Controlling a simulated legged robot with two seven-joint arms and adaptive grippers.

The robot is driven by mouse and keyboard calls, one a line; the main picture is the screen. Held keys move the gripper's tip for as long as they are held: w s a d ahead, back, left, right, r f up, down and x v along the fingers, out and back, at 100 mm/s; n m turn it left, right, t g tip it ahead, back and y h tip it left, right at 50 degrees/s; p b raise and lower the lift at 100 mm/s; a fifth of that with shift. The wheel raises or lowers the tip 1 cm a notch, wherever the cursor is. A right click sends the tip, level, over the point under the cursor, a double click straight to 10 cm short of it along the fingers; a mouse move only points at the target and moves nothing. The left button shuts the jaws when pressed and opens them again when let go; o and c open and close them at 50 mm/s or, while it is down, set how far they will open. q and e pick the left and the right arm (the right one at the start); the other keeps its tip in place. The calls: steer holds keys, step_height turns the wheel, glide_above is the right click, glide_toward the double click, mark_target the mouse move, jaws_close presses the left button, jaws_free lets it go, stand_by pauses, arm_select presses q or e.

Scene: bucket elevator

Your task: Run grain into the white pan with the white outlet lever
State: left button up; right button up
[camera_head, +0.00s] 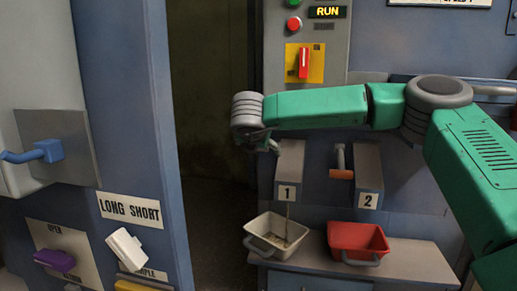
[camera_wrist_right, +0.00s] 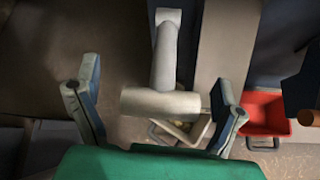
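The white outlet lever (camera_wrist_right: 160,103) has a T-shaped handle in the right wrist view. My right gripper (camera_wrist_right: 156,78) has its fingers spread either side of the handle, the right finger very near or touching its end. In the head view my right gripper (camera_head: 270,146) is beside outlet 1 (camera_head: 289,168) and hides the lever. The white pan (camera_head: 262,250) stands on the ledge under outlet 1. A thin stream seems to fall from the outlet into it, and some brownish grain shows inside. My left gripper is not in view.
A red pan (camera_head: 358,238) stands under outlet 2 (camera_head: 368,175), which has an orange-brown lever (camera_head: 340,158). A red switch (camera_head: 304,63) sits below the lit RUN sign (camera_head: 327,12). At left are blue (camera_head: 48,151), purple (camera_head: 55,260) and white (camera_head: 125,248) handles.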

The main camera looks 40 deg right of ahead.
steer(key=v, duration=1.1)
steer(key=shift+s+a+r, duration=0.2)
steer(key=shift+s+a, duration=0.05)
